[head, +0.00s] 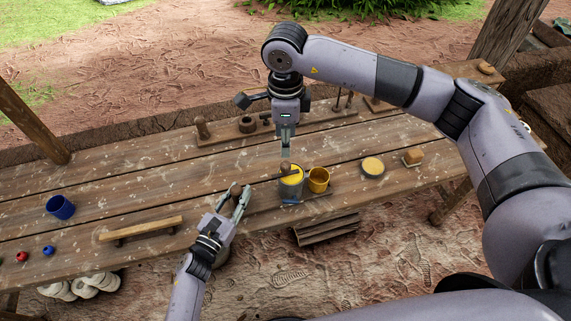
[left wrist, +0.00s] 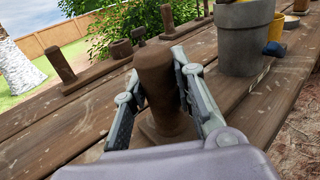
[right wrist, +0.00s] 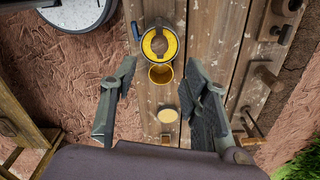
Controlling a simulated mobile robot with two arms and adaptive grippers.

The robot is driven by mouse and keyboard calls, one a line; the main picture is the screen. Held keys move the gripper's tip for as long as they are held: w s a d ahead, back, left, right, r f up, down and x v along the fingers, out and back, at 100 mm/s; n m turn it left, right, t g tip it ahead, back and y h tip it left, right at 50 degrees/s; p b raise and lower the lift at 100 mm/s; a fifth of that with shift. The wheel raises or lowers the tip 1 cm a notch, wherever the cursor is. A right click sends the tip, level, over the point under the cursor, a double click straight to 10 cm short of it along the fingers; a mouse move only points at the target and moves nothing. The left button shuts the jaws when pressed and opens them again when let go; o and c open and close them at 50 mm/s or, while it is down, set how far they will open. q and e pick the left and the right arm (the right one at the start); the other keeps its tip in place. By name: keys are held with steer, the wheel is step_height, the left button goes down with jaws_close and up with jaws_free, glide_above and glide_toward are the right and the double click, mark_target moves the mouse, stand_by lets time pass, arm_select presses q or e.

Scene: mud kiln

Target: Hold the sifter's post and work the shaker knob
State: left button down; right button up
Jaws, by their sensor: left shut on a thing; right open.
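The sifter is a grey can (head: 290,187) with a yellow top, standing on the table. Its brown shaker knob (head: 286,168) rises from the middle of the top; it also shows from above in the right wrist view (right wrist: 159,44). A brown wooden post (left wrist: 157,85) stands left of the can on a small base. My left gripper (head: 241,192) is shut around the post, one finger on each side. My right gripper (head: 286,150) points down, open and empty, above and behind the can, apart from the knob. Whether post and can share a base is unclear.
A yellow mug (head: 318,180) stands close right of the can, with a shallow dish (head: 372,167) and a small block (head: 413,156) further right. A wooden rack (head: 247,125) lies behind. A blue mug (head: 60,207) and wooden bar (head: 141,229) are at left.

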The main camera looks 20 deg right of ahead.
mark_target(285, 164)
step_height(285, 164, down, 11)
steer(key=shift+r, duration=0.1)
stand_by(0.4)
jaws_close()
stand_by(0.4)
